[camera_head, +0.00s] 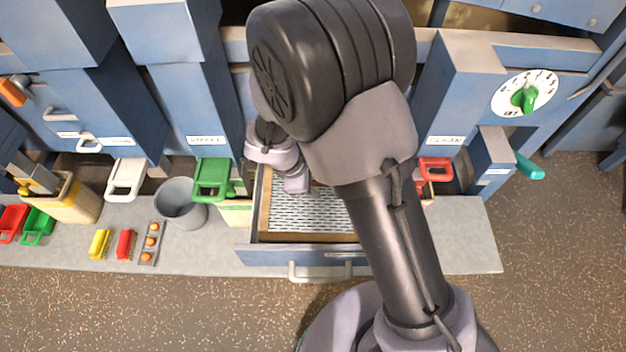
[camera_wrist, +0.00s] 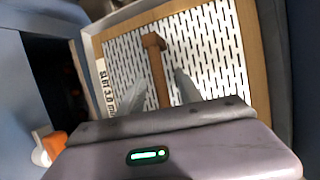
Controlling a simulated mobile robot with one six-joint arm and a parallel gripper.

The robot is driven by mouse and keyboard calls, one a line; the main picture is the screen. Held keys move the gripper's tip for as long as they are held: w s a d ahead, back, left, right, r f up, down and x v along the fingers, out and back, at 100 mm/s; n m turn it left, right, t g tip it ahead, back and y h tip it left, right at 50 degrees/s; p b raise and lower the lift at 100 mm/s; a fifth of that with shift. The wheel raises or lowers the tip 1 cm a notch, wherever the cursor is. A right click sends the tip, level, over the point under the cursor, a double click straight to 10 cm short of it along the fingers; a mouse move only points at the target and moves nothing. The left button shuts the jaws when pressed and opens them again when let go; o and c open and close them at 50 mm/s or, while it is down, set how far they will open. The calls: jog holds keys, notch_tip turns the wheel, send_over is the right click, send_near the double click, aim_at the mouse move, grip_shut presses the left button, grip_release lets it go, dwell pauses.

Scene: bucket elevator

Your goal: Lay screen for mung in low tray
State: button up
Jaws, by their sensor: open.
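A wood-framed slotted metal screen (camera_head: 305,215) lies in an open blue drawer-like tray (camera_head: 290,257), which has a pale handle on its front. In the wrist view the screen (camera_wrist: 212,50) fills the upper middle, with a brown T-shaped grip (camera_wrist: 155,62) standing on it. A label on its left frame edge seems to read "slot 3.0 mm". My gripper (camera_wrist: 158,80) is open, its grey fingers on either side of the brown grip, with gaps showing. In the head view my arm hides part of the screen and most of the gripper.
Left along the grey ledge stand a grey bucket (camera_head: 180,203), a green-handled item (camera_head: 213,178), yellow (camera_head: 100,243) and red (camera_head: 126,244) brushes, and a strip of orange balls (camera_head: 151,243). A green dial (camera_head: 524,98) is at upper right. The speckled floor in front is clear.

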jog(key=p+v, duration=0.6)
jog(key=v, duration=1.1)
jog(key=shift+r+p, duration=0.25)
jog(key=shift+p, duration=0.1)
jog(key=shift+d, duration=0.1)
jog(key=s+d+r+m+t+y+b, duration=0.1)
jog(key=s+d+r+m+y+b, duration=0.2)
jog(key=m, duration=0.7)
jog(key=s+d+r+m+t+y+b, duration=0.2)
jog(key=s+d+r+m+y+b, duration=0.1)
jog(key=s+d+r+m, duration=0.5)
jog(key=s+d+m+b, duration=0.1)
jog(key=s+d+m, duration=0.1)
jog(key=d+m, duration=0.1)
jog(key=shift+s, duration=0.4)
